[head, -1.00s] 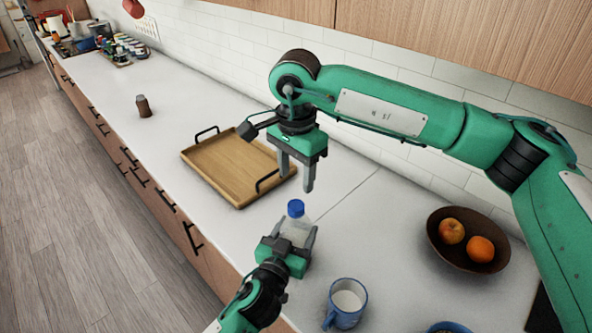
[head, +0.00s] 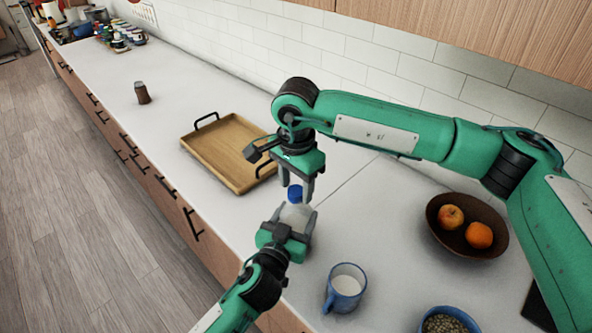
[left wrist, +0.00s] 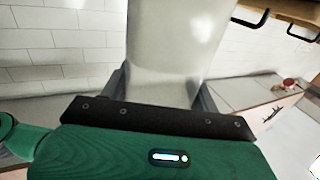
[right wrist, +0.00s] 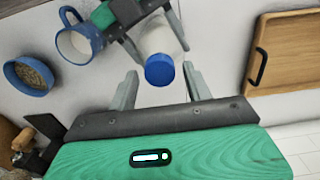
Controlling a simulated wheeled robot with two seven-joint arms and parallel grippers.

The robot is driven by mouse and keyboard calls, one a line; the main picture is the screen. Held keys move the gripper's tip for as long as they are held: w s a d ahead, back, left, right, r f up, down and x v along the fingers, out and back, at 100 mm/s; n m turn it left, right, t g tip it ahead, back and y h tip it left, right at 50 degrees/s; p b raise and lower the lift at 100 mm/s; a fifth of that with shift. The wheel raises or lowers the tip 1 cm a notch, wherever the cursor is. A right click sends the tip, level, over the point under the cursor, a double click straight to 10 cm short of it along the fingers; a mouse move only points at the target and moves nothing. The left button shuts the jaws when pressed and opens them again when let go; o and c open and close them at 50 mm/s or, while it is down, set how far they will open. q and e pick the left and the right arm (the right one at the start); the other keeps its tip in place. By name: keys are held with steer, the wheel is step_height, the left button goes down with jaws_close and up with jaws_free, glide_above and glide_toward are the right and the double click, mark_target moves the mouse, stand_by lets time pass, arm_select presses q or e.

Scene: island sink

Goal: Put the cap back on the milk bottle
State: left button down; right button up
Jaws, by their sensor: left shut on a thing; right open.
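The milk bottle (head: 297,215) stands upright on the counter with the blue cap (head: 295,193) at its top. In the left wrist view the pale bottle body (left wrist: 175,50) fills the space between the fingers. My left gripper (head: 296,222) is shut on the bottle from the front. My right gripper (head: 296,188) points down at the cap, open, with its fingers on either side of it. In the right wrist view the cap (right wrist: 160,70) lies between and just beyond the open fingertips (right wrist: 160,80). I cannot tell whether the cap is fully seated.
A wooden tray (head: 214,170) lies behind the bottle to the left. A dark fruit bowl (head: 440,243) is at right. A brown shaker (head: 142,93) stands far left.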

steer(key=shift+f, duration=0.3)
steer(key=c, duration=1)
steer(key=o, duration=1.2)
steer(key=shift+c, duration=0.2)
step_height(320, 180, up, 12)
